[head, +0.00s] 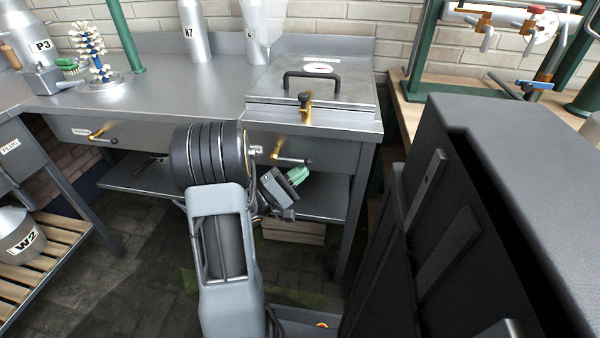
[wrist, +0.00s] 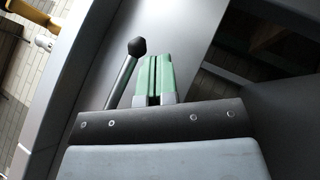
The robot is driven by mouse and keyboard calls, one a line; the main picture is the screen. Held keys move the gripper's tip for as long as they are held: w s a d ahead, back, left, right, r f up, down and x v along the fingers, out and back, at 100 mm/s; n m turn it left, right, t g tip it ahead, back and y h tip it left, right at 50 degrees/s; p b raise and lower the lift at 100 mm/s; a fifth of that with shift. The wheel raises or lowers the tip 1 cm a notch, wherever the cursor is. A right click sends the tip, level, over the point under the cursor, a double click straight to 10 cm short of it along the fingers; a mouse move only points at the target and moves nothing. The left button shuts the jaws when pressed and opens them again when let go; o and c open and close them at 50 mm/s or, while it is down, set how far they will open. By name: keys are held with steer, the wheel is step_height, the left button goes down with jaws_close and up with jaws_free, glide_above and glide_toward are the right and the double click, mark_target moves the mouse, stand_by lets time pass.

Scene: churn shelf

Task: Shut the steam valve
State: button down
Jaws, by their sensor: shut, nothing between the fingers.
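My gripper (head: 298,175) is shut and empty, its green fingers together, in front of the steel bench just below a valve lever. A brass valve (head: 276,149) with a dark lever (head: 293,162) sits on the bench front, the lever slanting down to the right. In the wrist view my fingers (wrist: 155,78) stand beside a dark rod with a black ball knob (wrist: 137,47); I cannot tell whether they touch. A similar brass valve (head: 100,132) is further left on the bench front. Labels by both valves are too small to read, so I cannot tell which is the steam valve.
A lidded steel box (head: 313,90) with a black handle stands on the bench (head: 180,85). A shelf (head: 145,182) runs below. Blue-handled taps (head: 530,84) and a red knob (head: 537,9) are on a rack at right. My own dark body fills the right foreground.

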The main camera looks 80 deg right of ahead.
steer(key=a+f+b, duration=0.3)
steer(key=a+f, duration=0.2)
steer(key=f, duration=0.6)
steer(key=shift+f, duration=0.35)
steer(key=shift+d, duration=0.1)
steer(key=w+a+r+m+t+y+p, duration=0.1)
steer(key=w+a+r+t+y+p, duration=0.2)
steer(key=r+p, duration=0.5)
steer(key=w+a+r+m+y+p, duration=0.1)
steer(key=w+a+r+y+p, duration=0.25)
steer(key=r+p, duration=0.45)
steer(key=w+a+r+n+t+y+p, duration=0.3)
steer(key=w+a+r+t+p, duration=0.6)
steer(key=a+r, duration=0.4)
steer(key=w+a+r+n+t+y+p, duration=0.4)
steer(key=w+a+r+t+p, duration=0.6)
steer(key=a+r, duration=0.4)
steer(key=shift+w+a+n+p, duration=0.55)
steer(key=shift+w+a+n, duration=0.1)
steer(key=shift+n, duration=0.25)
steer(key=shift+y, duration=0.25)
